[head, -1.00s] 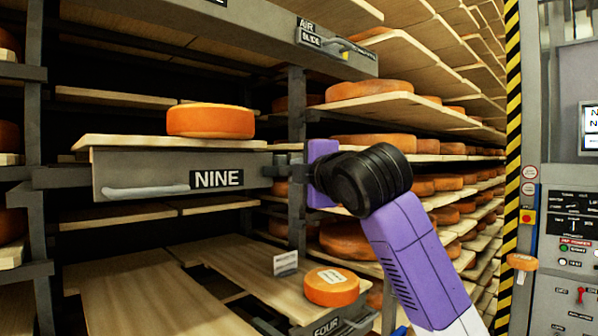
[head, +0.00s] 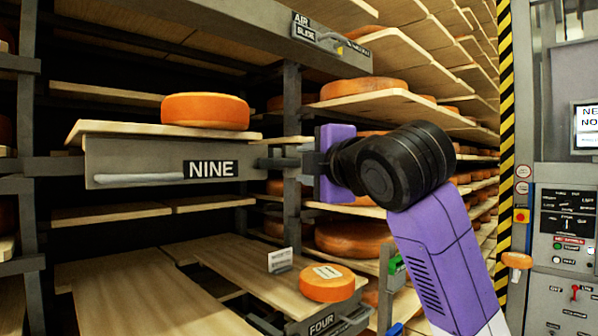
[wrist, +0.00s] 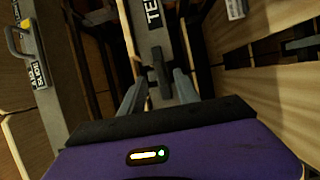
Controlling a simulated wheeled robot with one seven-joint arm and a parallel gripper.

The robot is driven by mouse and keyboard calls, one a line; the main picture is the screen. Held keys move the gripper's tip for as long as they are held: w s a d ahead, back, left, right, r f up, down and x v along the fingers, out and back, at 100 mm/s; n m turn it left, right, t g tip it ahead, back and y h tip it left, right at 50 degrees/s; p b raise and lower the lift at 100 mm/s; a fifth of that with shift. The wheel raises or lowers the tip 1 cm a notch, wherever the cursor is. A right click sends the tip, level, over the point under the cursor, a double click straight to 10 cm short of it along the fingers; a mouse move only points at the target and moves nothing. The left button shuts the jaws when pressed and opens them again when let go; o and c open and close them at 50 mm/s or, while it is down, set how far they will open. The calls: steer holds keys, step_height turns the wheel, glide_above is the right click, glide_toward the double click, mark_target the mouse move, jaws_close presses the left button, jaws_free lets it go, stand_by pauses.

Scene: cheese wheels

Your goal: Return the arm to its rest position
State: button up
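My arm is raised at the right of centre in the head view, with a black joint and purple links. My gripper (head: 280,157) points left, level with the NINE shelf front and by the rack post. In the wrist view my gripper (wrist: 158,88) has its two grey fingers spread apart, with no cheese between them. A dark upright bar shows in the gap; I cannot tell how close it is. An orange cheese wheel (head: 205,111) rests on the NINE shelf (head: 130,163). Another labelled wheel (head: 327,283) lies on the lower FOUR shelf (head: 105,290).
Racks of cheese wheels (head: 362,88) stand behind my arm. The AIR GLIDE beam (head: 250,28) runs above. A striped yellow and black post (head: 507,150) and a control panel (head: 567,235) stand at the right. A small white card (head: 280,260) stands on the FOUR shelf.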

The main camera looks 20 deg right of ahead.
steer(key=shift+s, duration=0.6)
